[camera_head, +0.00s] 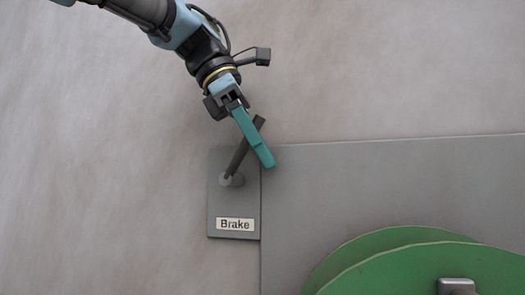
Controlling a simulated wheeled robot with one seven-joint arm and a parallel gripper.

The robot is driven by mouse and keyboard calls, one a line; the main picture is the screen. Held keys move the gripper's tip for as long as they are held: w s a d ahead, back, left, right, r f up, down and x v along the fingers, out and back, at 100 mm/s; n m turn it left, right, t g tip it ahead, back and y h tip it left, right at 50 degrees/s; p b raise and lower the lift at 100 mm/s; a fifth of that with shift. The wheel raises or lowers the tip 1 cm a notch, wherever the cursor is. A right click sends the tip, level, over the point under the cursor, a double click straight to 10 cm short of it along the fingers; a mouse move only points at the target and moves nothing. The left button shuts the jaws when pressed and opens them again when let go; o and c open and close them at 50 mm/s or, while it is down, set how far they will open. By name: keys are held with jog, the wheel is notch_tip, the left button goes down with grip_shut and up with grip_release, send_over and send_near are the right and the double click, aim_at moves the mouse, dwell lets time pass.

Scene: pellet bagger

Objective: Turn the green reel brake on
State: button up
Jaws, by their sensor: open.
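The brake lever (236,163) is a dark grey bar on a round pivot, on a grey plate (219,202) labelled "Brake". It tilts up and to the right from the pivot. My gripper (268,162) comes down from the upper left, and its teal finger crosses the lever's upper part in the picture. The gripper is open. Only one long finger shows clearly; the other is hidden or lined up with it. I cannot tell whether the finger touches the lever. The lever's top end shows to the right of the finger. The green reel (400,266) is at the lower right, partly cut off.
A large grey panel (390,180) stands right of the brake plate, behind the reel. A grey block (457,285) sits at the reel's middle, at the bottom edge. The plain surface left of the plate and the upper right are clear.

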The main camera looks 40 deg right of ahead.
jog(key=v, duration=1.1)
jog(key=shift+f, duration=0.1)
dwell(0.4)
